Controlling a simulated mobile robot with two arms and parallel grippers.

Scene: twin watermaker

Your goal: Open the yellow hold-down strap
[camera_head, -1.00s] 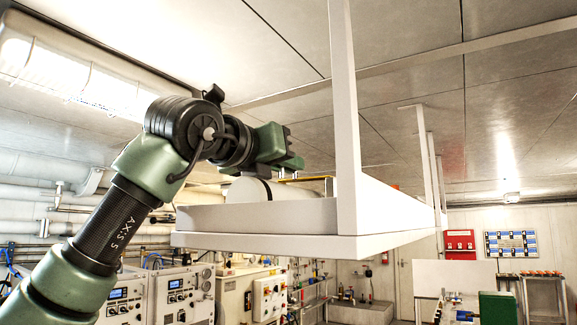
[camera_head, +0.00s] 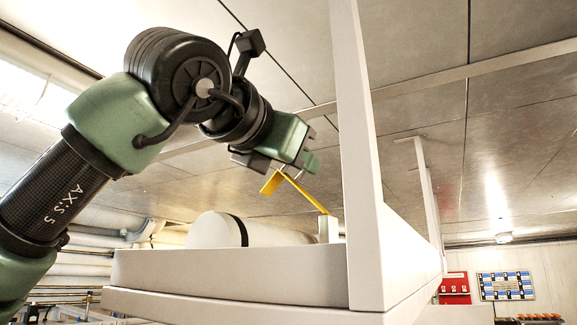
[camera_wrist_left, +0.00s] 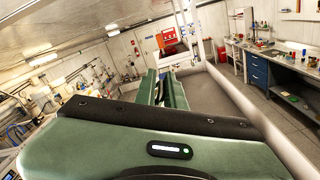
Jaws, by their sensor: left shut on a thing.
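The yellow hold-down strap (camera_head: 304,193) is tilted up in the head view. Its low end meets a small pale post (camera_head: 328,229) at the right, and its free end, with a bent tab, is raised up to the left. My left gripper (camera_head: 284,171) is shut on the strap near that raised end, above the white shelf. A white cylinder (camera_head: 208,231) with a black band lies on the shelf under the strap. In the left wrist view my gripper's fingers (camera_wrist_left: 160,90) point away from the camera; the strap is not clear there. My right gripper does not show.
The white hanging shelf (camera_head: 230,267) has a raised front rim, and an upright post (camera_head: 352,130) stands just right of the strap. The ceiling is above my arm. A workbench (camera_wrist_left: 290,70) stands at the right in the wrist view.

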